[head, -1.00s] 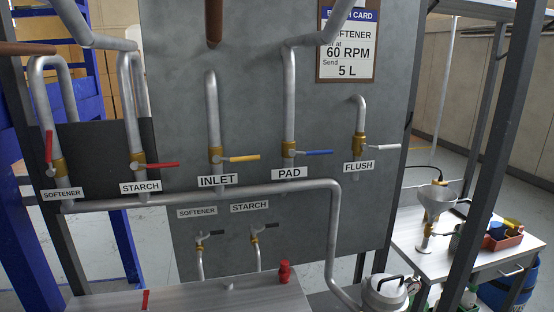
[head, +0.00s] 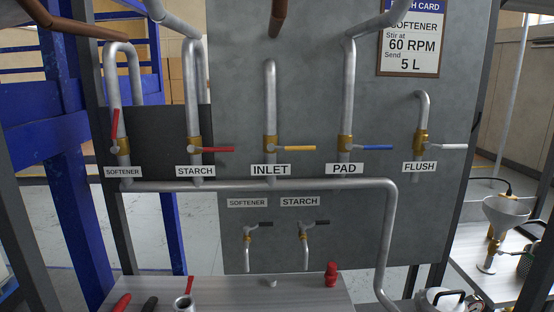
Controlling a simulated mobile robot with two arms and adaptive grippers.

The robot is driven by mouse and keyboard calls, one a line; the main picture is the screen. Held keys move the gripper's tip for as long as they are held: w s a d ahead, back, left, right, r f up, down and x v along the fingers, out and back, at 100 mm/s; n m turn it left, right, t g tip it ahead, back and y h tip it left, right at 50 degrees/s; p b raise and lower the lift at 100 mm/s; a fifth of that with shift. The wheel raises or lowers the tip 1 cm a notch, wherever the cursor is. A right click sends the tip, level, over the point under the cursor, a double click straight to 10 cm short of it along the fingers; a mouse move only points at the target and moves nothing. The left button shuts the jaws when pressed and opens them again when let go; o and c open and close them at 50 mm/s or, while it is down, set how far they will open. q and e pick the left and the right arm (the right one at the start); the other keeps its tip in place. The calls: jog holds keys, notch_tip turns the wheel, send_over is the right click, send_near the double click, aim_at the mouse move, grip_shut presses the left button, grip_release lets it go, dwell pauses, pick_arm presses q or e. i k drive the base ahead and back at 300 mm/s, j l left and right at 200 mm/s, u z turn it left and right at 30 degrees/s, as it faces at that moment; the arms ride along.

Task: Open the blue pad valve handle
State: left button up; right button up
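The blue pad valve handle (head: 372,147) sticks out to the right, level, from its brass valve body (head: 345,143) on a vertical grey pipe. The PAD label (head: 345,169) sits just below it. The yellow inlet handle (head: 298,148) is to its left, also level, and the white flush handle (head: 448,146) is to its right, also level. Neither of my grippers shows in the head view, and nothing touches the blue handle.
The red starch handle (head: 216,149) is level; the red softener handle (head: 115,124) points up. A horizontal pipe (head: 270,185) runs below the valves. A bench (head: 240,294) with a red object (head: 331,274) stands below. The space before the panel looks clear.

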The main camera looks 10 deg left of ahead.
aim_at(349, 145)
jog(key=u, duration=1.25)
jog(key=z, duration=1.5)
jog(key=i+l+u, duration=0.1)
jog(key=i+l, duration=0.15)
jog(key=i, duration=0.15)
